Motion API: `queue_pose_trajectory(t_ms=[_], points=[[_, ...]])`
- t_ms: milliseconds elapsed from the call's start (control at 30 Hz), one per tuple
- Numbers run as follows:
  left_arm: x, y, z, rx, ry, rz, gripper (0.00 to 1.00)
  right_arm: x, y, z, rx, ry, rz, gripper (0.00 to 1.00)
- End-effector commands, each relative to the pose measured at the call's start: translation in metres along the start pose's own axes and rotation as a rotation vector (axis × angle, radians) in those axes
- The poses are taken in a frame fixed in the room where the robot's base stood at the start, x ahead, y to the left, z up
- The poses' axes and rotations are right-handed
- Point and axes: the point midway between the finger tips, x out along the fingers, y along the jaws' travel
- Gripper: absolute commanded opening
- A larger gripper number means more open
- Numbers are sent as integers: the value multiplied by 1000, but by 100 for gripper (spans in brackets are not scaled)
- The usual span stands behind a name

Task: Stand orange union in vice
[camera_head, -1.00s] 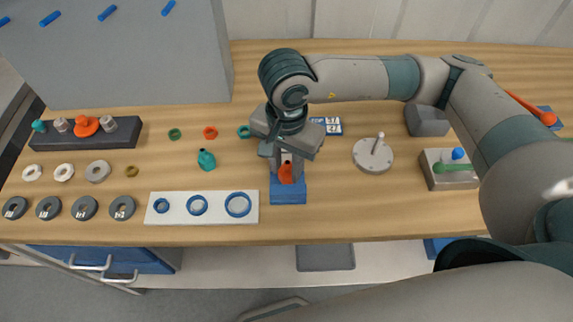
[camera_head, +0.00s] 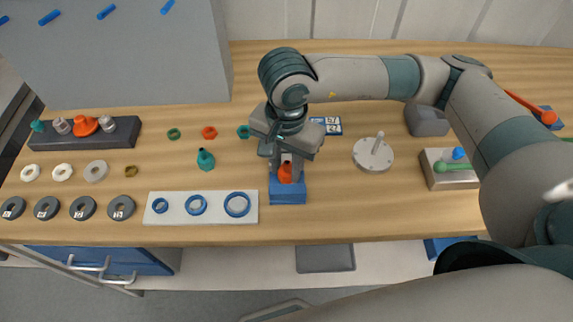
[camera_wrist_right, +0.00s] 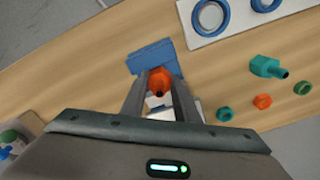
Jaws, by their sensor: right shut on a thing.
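The orange union (camera_head: 285,173) is at the blue vice (camera_head: 288,196) near the table's front edge. It looks upright, with its dark opening facing up. My right gripper (camera_head: 287,165) is shut on it from above. In the right wrist view the orange union (camera_wrist_right: 160,81) sits between the two fingers of my right gripper (camera_wrist_right: 160,90), against the blue vice (camera_wrist_right: 150,56). The fingers hide part of the vice, so I cannot tell how deep the union sits in it. My left gripper is not in view.
A white board with blue rings (camera_head: 198,208) lies left of the vice. A teal union (camera_head: 206,159) and small coloured rings stand behind it. A dark rack (camera_head: 90,133) is at the left. A round grey plate with a post (camera_head: 373,155) stands to the right.

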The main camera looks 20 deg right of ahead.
Motion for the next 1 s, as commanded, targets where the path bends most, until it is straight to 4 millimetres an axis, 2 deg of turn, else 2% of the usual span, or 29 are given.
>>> queue_pose_trajectory(t_ms=[33, 67, 133, 767, 1000], points=[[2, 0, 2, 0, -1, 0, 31, 8, 3, 3, 0, -9, 14, 4], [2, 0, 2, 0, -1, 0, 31, 9, 3, 4, 0, -9, 14, 32], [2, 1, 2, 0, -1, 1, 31, 9, 4, 4, -1, -10, 15, 49], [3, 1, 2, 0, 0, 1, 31, 8, 6, 3, -4, -9, 21, 49], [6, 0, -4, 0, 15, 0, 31, -7, 4, 2, -3, -6, 15, 49]])
